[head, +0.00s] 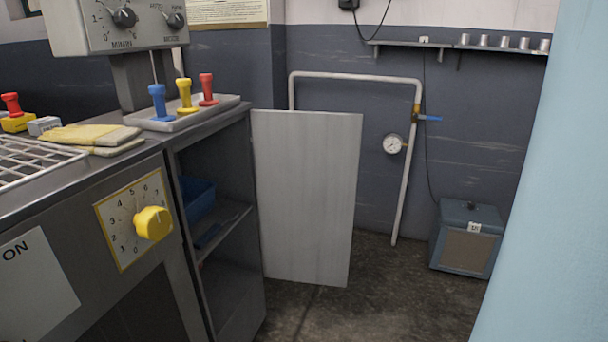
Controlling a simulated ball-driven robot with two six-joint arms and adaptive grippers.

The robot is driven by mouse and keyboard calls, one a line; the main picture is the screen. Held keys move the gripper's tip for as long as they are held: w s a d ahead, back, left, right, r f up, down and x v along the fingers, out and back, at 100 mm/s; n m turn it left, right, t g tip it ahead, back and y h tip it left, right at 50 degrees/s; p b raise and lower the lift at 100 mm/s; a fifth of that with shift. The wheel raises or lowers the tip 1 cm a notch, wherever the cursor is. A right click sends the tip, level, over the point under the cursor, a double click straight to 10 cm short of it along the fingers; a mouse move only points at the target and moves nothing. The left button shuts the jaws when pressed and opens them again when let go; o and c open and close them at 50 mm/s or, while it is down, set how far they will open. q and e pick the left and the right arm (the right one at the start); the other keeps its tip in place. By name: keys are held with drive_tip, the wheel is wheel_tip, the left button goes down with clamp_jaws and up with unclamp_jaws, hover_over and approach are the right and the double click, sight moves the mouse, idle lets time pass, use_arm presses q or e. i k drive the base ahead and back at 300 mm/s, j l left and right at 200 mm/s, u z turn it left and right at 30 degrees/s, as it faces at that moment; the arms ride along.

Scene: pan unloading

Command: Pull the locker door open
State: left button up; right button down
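The locker door (306,200) is a plain light-grey metal panel. It stands swung open at the right side of the locker (257,290), whose inside shows. Inside the locker, a shelf (224,226) carries a blue bin (197,198), and a dark blue item lies in front of the bin. No handle shows on the face of the door that I see. Neither of my grippers is in view.
The counter (80,180) at left bears a yellow dial knob (153,223), folded cloths (88,136) and a tray (190,118) with coloured handles. A pipe with gauge (393,144) and a blue-grey box (466,238) stand behind. Floor (375,290) right of the door is clear.

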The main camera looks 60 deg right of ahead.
sight(306, 163)
drive_tip(key=l+u, duration=0.15)
drive_tip(key=l, duration=0.25)
drive_tip(key=k+l+u, duration=0.2)
drive_tip(key=l, duration=0.15)
drive_tip(key=k+l+u, duration=0.15)
drive_tip(key=l, duration=0.25)
drive_tip(key=k+l+u, duration=0.15)
drive_tip(key=l, duration=0.2)
drive_tip(key=k+l+u, duration=0.15)
drive_tip(key=l, duration=0.2)
drive_tip(key=i, duration=0.05)
